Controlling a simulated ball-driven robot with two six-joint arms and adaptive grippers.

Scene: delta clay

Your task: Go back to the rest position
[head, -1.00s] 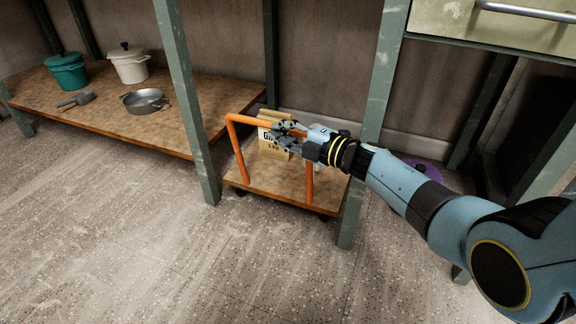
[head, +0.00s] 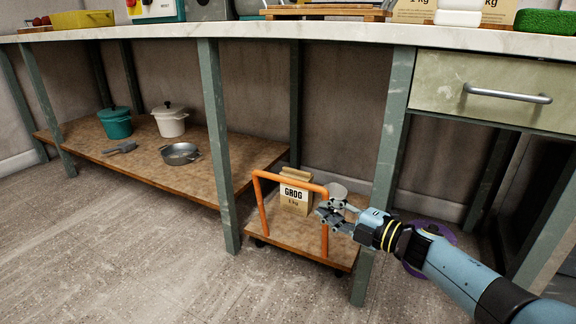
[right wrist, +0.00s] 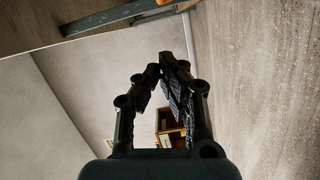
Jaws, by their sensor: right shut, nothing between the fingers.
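My right gripper (head: 330,213) is shut and empty, in front of the orange-handled trolley (head: 313,248) under the bench. In the head view it overlaps the right part of the orange handle; I cannot tell if it touches it. In the right wrist view the fingers (right wrist: 160,66) meet at their tips with nothing between them. A grog bag (head: 294,197) stands on the trolley behind the handle. A pale round container (head: 338,190) shows just behind the gripper. My left gripper is not in view.
The bench top (head: 300,32) runs above, with a drawer (head: 480,95) at right. Green legs (head: 217,150) flank the trolley. A low shelf (head: 215,180) at left holds a teal pot (head: 116,124), a white pot (head: 170,122) and a grey pan (head: 180,153). The floor in front is clear.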

